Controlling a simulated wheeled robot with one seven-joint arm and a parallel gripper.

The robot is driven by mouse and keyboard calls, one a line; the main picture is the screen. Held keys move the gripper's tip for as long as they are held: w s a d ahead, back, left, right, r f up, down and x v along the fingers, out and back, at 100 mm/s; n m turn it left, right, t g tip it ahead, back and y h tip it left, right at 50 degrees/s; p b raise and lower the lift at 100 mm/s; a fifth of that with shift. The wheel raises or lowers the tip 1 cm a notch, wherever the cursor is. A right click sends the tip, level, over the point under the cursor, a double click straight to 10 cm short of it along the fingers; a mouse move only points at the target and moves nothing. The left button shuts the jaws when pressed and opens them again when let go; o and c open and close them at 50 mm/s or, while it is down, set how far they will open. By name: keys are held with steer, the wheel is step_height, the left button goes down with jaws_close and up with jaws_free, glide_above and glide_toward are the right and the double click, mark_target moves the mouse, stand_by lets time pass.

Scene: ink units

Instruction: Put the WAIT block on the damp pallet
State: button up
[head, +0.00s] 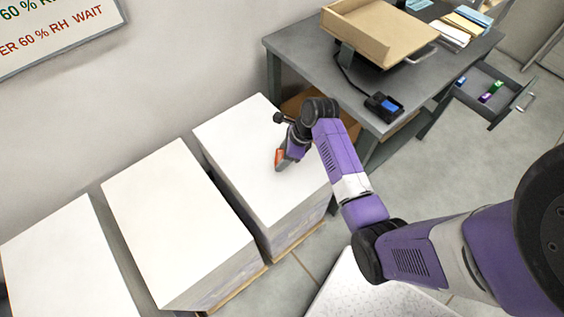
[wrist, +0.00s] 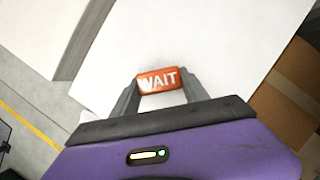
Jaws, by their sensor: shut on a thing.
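The WAIT block is orange with white letters and shows in the wrist view (wrist: 161,80) between the two fingertips. In the head view it is a small orange patch (head: 280,157) at my gripper (head: 282,162). My gripper (wrist: 160,88) is shut on the block over the white top of the right-hand paper stack (head: 240,125). I cannot tell whether the block touches the paper. Two more white stacks on pallets stand to the left, a middle one (head: 175,220) and a left one (head: 65,270). Nothing I see marks which pallet is damp.
A grey desk (head: 300,48) at the back right holds a cardboard tray (head: 375,30), a black device with a blue screen (head: 384,107) and paper pads. Its drawer (head: 490,92) is open with small blocks inside. A wall sign (head: 55,30) reads partly "60 % RH WAIT".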

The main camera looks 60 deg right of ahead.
steer(key=shift+f, duration=1.55)
steer(key=shift+f, duration=0.1)
steer(key=o, duration=1.4)
steer(key=shift+c, duration=0.2)
